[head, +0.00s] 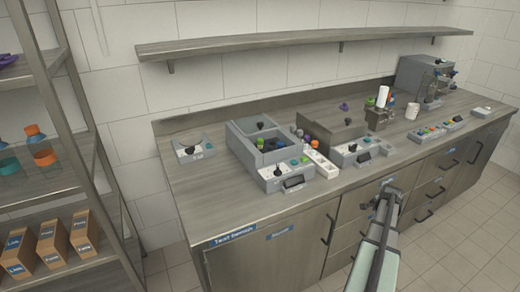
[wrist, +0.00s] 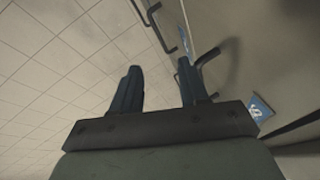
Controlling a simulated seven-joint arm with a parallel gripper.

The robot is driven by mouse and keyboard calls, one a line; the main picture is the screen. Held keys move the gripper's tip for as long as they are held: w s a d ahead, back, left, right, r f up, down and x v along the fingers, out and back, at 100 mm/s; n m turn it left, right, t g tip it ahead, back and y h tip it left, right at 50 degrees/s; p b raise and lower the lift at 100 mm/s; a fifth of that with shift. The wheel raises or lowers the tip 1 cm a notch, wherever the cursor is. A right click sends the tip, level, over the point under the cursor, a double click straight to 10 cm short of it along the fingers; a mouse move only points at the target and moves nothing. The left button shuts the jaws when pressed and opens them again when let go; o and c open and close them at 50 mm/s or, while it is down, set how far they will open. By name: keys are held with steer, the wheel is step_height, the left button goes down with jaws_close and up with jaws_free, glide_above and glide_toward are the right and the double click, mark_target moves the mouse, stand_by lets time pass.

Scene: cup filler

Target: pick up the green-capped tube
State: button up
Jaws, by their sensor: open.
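A small green cap (head: 307,139) shows among purple and orange ones at the white rack (head: 321,164) on the counter; the tube below it is too small to make out. Another green top (head: 371,101) shows farther right, beside a white cylinder, and I cannot tell whether it is a tube. My gripper (head: 388,188) is in front of the counter's drawers, well apart from the rack. In the wrist view my gripper (wrist: 159,72) has its two dark fingers spread, with nothing between them. No tube shows in that view.
Grey box-like devices with knobs (head: 284,174) stand around the rack on the counter (head: 215,208). A shelf (head: 300,42) hangs above. A rack of bottles and cartons (head: 40,243) stands at left. Drawer handles (wrist: 155,22) jut out near my gripper.

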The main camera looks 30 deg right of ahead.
steer(key=w+d+r+n+h, duration=0.2)
steer(key=w+d+r+h, duration=0.1)
steer(key=d+r, duration=1.2)
steer(key=w+d+r+n+t+h, duration=0.1)
steer(key=w+d+r+n, duration=0.15)
steer(key=r, duration=0.55)
steer(key=w+d+r+n+h, duration=0.1)
steer(key=d+r, duration=0.3)
steer(key=r, duration=0.5)
steer(key=w+d+r+n+t+h, duration=0.15)
steer(key=d+r, duration=0.25)
steer(key=r, duration=0.4)
steer(key=w+a+r+n+y, duration=0.1)
steer(key=w+a+n+y, duration=0.15)
steer(key=w+a, duration=0.7)
steer(key=n+g+y, duration=0.4)
steer(key=n+y, duration=0.4)
steer(key=n, duration=0.6)
glide_toward(260, 140)
steer(key=f, duration=0.1)
steer(key=w+f, duration=0.1)
steer(key=f, duration=0.3)
steer(key=shift+w+d+f, duration=0.1)
steer(key=shift+w+d, duration=0.1)
steer(key=shift+d, duration=0.1)
steer(key=shift+w+a+f, duration=0.1)
steer(key=shift+f, duration=1.15)
steer(key=shift+w+a+f, duration=0.1)
steer(key=shift+f, duration=1.2)
steer(key=c, duration=0.8)
